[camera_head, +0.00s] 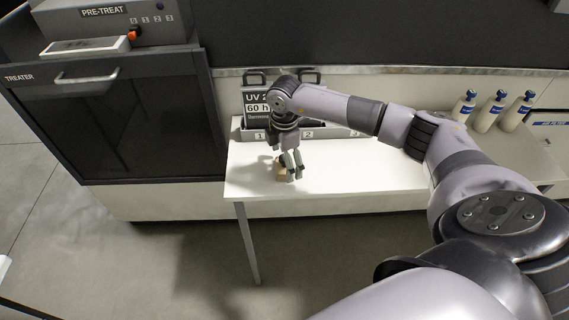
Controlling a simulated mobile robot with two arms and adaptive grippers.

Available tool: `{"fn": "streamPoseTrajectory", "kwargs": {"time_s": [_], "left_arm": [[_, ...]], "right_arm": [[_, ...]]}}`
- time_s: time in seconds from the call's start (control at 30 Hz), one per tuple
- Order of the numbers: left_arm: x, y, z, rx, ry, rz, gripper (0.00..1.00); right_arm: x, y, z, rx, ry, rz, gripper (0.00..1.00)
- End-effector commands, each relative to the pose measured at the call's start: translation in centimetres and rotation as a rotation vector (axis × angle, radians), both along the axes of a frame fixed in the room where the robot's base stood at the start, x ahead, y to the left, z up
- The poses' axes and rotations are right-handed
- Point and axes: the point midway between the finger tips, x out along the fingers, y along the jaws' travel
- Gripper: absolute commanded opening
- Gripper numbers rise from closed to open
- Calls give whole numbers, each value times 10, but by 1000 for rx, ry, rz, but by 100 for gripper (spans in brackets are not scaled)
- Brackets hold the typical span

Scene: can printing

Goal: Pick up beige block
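The beige block (279,173) is on the white table near its left end, small and partly hidden behind the fingers of my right gripper (291,174). My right arm reaches in from the right, and its gripper points down at the block with the fingertips close to the table top. The fingers overlap the block in the picture; whether they touch or grip it I cannot tell. My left gripper is not in view.
The white table (370,180) is bare right of the gripper. Behind the gripper stands a grey rack (330,134) with numbered slots and a dark UV sign. Several bottles (490,110) stand at the right. A dark treater cabinet (120,120) is at the left.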

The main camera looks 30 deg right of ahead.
Motion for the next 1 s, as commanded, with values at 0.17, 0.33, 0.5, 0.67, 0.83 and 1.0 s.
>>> {"fn": "streamPoseTrajectory", "kwargs": {"time_s": [0.17,0.33,0.5,0.67,0.83,1.0], "left_arm": [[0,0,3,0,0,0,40],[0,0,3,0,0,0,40],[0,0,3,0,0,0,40],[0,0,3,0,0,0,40],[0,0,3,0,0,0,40],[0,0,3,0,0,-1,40]], "right_arm": [[0,0,-12,2,-1,-1,91],[0,0,-12,2,-1,0,91],[0,0,-12,2,-1,0,81],[0,0,-12,2,-1,0,70],[0,0,-12,2,-1,0,59],[0,0,-12,2,-1,0,48]]}}
